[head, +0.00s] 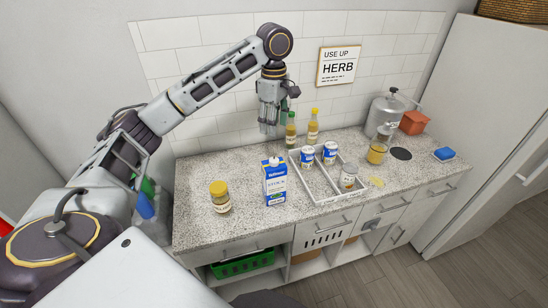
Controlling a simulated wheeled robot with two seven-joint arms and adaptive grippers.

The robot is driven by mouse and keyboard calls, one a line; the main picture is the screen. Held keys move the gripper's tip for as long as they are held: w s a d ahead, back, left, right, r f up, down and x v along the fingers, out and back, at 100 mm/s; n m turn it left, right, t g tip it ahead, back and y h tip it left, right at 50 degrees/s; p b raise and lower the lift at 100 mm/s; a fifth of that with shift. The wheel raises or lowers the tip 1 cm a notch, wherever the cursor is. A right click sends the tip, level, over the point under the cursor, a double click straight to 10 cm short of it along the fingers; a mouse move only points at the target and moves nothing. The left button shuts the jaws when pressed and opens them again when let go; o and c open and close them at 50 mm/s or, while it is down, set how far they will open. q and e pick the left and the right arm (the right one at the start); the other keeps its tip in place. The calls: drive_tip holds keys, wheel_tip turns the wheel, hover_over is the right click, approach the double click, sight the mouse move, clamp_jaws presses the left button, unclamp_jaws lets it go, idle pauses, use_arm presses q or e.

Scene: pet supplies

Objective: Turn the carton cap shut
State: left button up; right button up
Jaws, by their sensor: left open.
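A blue and white carton (274,184) stands upright on the speckled counter, left of the white tray. Its small white cap (274,161) is on top; the picture is too small to tell how far it is turned. My left gripper (268,128) is open and points down, above and behind the carton, apart from it and near the bottles at the wall. My right gripper does not show.
A white divided tray (322,197) holds cans and a jar. A yellow-lidded jar (220,198) stands left of the carton. Two bottles (313,127) stand by the tiled wall. A metal canister (383,113) and blue sponge (444,154) are at right.

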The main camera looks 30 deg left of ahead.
sight(274, 160)
use_arm(q)
drive_tip(key=shift+f+p, duration=0.7)
drive_tip(key=shift+f, duration=6.25)
drive_tip(key=shift+c, duration=0.3)
drive_tip(key=c, duration=1)
